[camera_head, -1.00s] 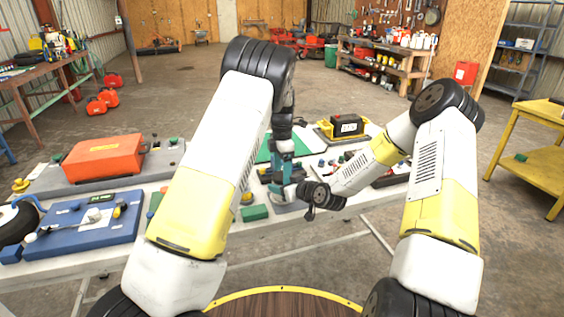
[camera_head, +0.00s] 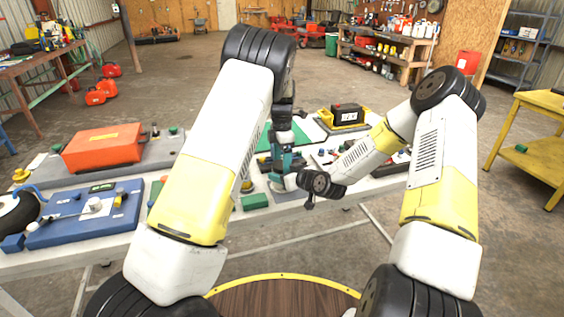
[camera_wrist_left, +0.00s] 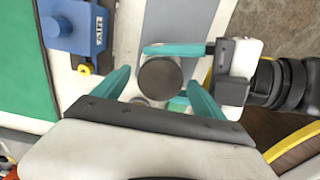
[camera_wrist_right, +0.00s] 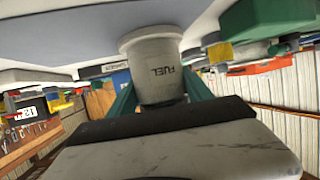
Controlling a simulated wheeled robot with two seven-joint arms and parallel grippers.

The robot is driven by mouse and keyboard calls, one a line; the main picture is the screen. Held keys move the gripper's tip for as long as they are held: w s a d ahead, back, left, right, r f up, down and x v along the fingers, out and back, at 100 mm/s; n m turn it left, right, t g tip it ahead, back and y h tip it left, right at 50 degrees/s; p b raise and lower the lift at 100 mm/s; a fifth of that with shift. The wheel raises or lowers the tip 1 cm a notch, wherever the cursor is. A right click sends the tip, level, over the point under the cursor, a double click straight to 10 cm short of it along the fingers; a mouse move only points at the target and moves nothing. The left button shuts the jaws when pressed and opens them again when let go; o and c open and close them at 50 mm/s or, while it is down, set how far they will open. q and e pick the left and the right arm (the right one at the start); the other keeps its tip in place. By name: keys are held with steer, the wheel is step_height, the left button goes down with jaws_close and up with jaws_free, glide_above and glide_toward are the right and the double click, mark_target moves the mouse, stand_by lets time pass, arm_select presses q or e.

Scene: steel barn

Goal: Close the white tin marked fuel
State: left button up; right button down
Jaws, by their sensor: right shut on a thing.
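The white tin marked FUEL (camera_wrist_right: 158,72) shows upside down in the right wrist view, between the two teal fingers of my right gripper (camera_wrist_right: 160,92), which is shut on it. In the left wrist view, a dark grey round top (camera_wrist_left: 160,78) sits between the spread fingers of my left gripper (camera_wrist_left: 158,84). Gaps show on both sides, so this gripper is open around it. I cannot tell whether this top is a seated lid. A teal finger of my right gripper (camera_wrist_left: 172,49) lies beside it. In the head view, my arms largely hide the tin.
A blue board (camera_head: 82,216) and an orange case (camera_head: 103,147) are on the table at left. A black-and-yellow box (camera_head: 345,116) stands behind the grippers. A small green block (camera_head: 254,202) lies near the front edge. A blue AIR block (camera_wrist_left: 80,28) is near my left gripper.

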arm_select(q)
steer(key=shift+r, duration=2.3)
steer(key=shift+c, duration=0.4)
step_height(320, 180, up, 4)
steer(key=shift+f, duration=0.25)
steer(key=shift+f, duration=4.05)
